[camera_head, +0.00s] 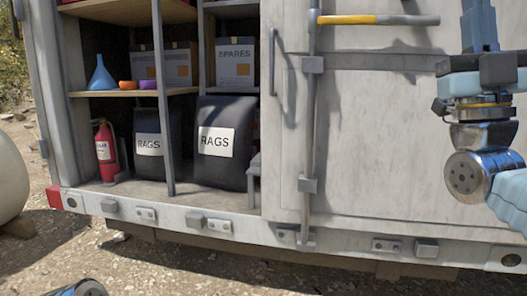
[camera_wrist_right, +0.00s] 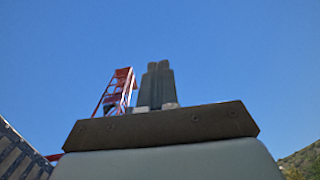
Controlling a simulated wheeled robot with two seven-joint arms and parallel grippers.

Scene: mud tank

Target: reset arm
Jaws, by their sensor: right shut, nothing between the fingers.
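My right arm shows at the right edge of the head view, folded in front of the white container wall (camera_head: 385,120). Its blue and grey links bend around a shiny metal joint. I cannot make out its fingers there. In the right wrist view my right gripper (camera_wrist_right: 156,72) points up against clear blue sky. Its two dark fingers are together with nothing between them. Of my left arm, at most a metal joint shows at the bottom left corner of the head view. My left gripper is out of view.
A door bar (camera_head: 312,120) with a yellow-sleeved lever (camera_head: 347,20) stands close to my right arm. Open shelves at left hold RAGS bags (camera_head: 225,165), cartons (camera_head: 236,65), a blue funnel (camera_head: 102,76) and a fire extinguisher (camera_head: 106,150). A red lattice structure (camera_wrist_right: 119,90) rises behind my gripper.

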